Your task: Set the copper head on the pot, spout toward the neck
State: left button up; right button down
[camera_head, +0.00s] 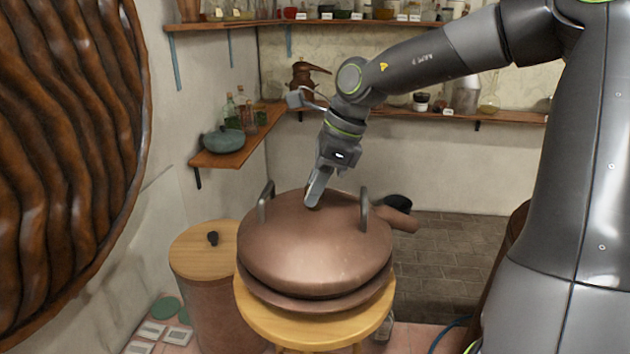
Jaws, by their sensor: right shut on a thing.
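The copper head (310,255) is a broad, smooth dome with two upright grey handles. It sits over the round wooden stool (262,322), with a dark gap and a copper rim (300,301) beneath it. Its spout (400,219) points right, partly hidden behind the dome. My right gripper (314,200) comes down from above and is shut on the small part at the dome's top, mostly hidden by the fingers. I cannot clearly make out the pot under the dome. My left gripper is not in view.
A copper drum with a wooden lid (205,252) stands left of the stool. A wooden shelf with a teal pot (223,141) and bottles is on the left wall. A large ribbed brown object (65,150) fills the left edge.

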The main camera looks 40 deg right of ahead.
jog(key=shift+r, duration=0.2)
dwell(0.7)
jog(key=shift+f+b, duration=0.2)
jog(key=shift+b, duration=0.25)
jog(key=shift+f+b, duration=0.6)
jog(key=shift+b, duration=0.15)
jog(key=shift+r, duration=0.3)
jog(key=shift+f, duration=0.15)
jog(key=shift+f+b, duration=0.7)
jog(key=shift+b, duration=0.2)
jog(key=shift+f, duration=0.15)
dwell(0.9)
jog(key=c, duration=0.9)
grip_release()
jog(key=shift+s+a, duration=0.1)
jog(key=shift+s, duration=0.05)
jog(key=shift+c, duration=0.2)
